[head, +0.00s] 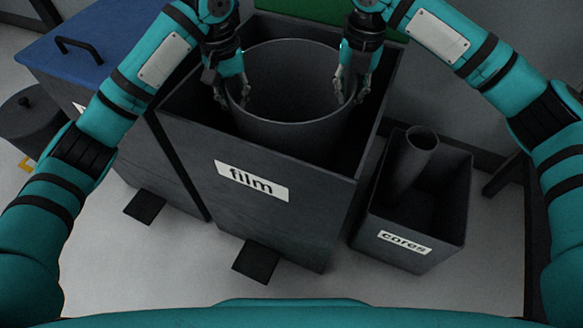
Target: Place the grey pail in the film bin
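The grey pail (290,132) is upright inside the film bin (200,150), with its lower part down between the bin's walls. Its base is hidden, so I cannot tell whether it rests on the bin's floor. The pail looks empty. My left gripper (232,97) is at the left side of the pail's rim, with its fingers apart, one on each side of the wall. My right gripper (350,96) straddles the right side of the rim in the same way, fingers apart.
A cores bin (418,257) with a grey tube (410,165) leaning in it stands to the right. A blue-lidded bin (100,45) is at the left, near a dark round container (30,120). Pedals (256,261) stick out in front. Pale floor is clear in front.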

